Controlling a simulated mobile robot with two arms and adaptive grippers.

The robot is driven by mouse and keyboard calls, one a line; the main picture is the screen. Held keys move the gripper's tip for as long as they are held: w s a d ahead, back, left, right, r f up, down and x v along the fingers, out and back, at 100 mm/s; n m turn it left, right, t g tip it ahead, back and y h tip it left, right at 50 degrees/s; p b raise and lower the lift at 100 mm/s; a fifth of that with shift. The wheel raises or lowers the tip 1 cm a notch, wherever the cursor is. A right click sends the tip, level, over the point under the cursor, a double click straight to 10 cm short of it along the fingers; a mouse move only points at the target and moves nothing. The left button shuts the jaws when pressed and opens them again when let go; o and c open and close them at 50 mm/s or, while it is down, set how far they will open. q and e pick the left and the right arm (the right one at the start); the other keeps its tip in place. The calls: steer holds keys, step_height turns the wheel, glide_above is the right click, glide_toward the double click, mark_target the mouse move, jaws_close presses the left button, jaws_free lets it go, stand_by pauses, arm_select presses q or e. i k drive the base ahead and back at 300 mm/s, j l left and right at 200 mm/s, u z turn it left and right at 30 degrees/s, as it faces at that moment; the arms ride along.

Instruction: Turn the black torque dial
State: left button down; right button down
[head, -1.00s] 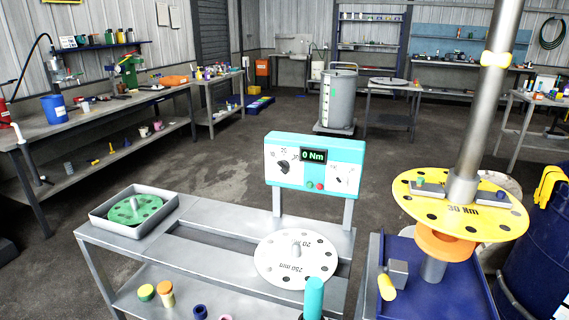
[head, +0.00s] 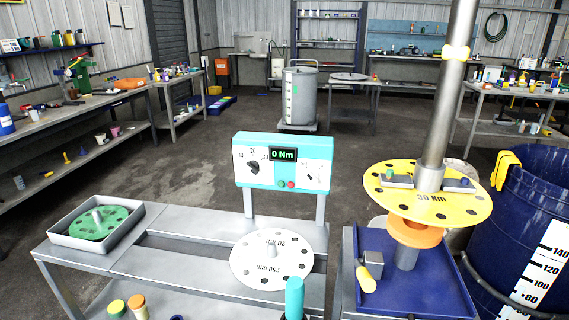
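The black torque dial (head: 253,167) is a small black knob on the left of the white face of a turquoise control box (head: 284,142). Numbers are printed around it, with 20 above it. The box's green display (head: 283,155) reads 0 Nm. A green button (head: 281,184) and a red button (head: 291,185) sit below the display. A second, smaller pointer or switch (head: 310,177) is at the right of the face. Neither of my grippers shows in the head view.
The box stands on two posts behind a grey bench (head: 190,222). A white disc (head: 245,266) lies on the bench in front of it, with a turquoise upright handle (head: 295,297) nearer. A yellow disc (head: 380,188) on a column stands right; a tray (head: 60,240) with a green disc is left.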

mark_target(252, 166)
steer(key=i+l+z, duration=0.15)
steer(key=z, duration=0.25)
steer(key=i+l+z, duration=0.1)
steer(key=z, duration=0.35)
steer(key=i, duration=0.1)
